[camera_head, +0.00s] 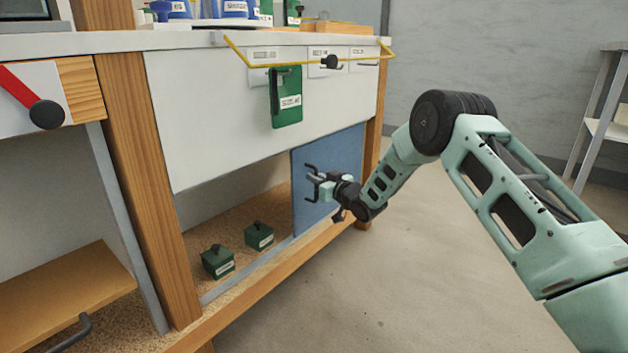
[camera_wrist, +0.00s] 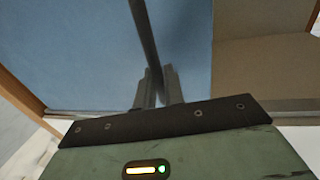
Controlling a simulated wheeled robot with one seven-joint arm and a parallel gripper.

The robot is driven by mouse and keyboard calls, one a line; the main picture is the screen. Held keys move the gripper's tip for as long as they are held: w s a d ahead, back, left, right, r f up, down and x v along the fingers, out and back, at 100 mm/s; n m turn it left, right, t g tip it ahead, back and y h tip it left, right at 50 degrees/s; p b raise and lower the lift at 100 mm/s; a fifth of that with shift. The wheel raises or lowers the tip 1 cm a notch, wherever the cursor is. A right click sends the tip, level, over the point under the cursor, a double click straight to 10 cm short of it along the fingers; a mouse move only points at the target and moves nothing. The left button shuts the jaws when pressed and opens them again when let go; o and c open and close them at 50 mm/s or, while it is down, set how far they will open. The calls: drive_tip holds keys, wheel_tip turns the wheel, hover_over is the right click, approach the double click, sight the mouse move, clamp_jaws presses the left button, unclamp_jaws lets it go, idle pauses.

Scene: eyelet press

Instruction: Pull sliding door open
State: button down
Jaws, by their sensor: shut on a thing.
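The blue sliding door (camera_head: 338,157) covers the right part of the lower opening under the white panel. The left part of that opening is uncovered. A dark bar handle (camera_head: 310,176) stands on the left part of the door. My gripper (camera_head: 318,184) is at the door and shut on this handle. In the wrist view, the fingers of my gripper (camera_wrist: 157,85) meet around the handle (camera_wrist: 145,40). The blue door (camera_wrist: 85,55) fills the left and middle of that view, and its edge shows beside the open compartment.
Two green blocks (camera_head: 259,236) (camera_head: 218,261) with knobs sit on the compartment floor, left of the door. A green labelled case (camera_head: 286,97) hangs on the white panel (camera_head: 205,120). The floor (camera_head: 400,285) right of the bench is clear.

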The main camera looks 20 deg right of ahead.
drive_tip(key=shift+f, duration=0.1)
drive_tip(key=c, duration=1.6)
unclamp_jaws()
drive_tip(key=p+v, duration=0.7)
drive_tip(key=v, duration=1)
drive_tip(key=shift+s, duration=0.25)
drive_tip(key=shift+d, duration=0.1)
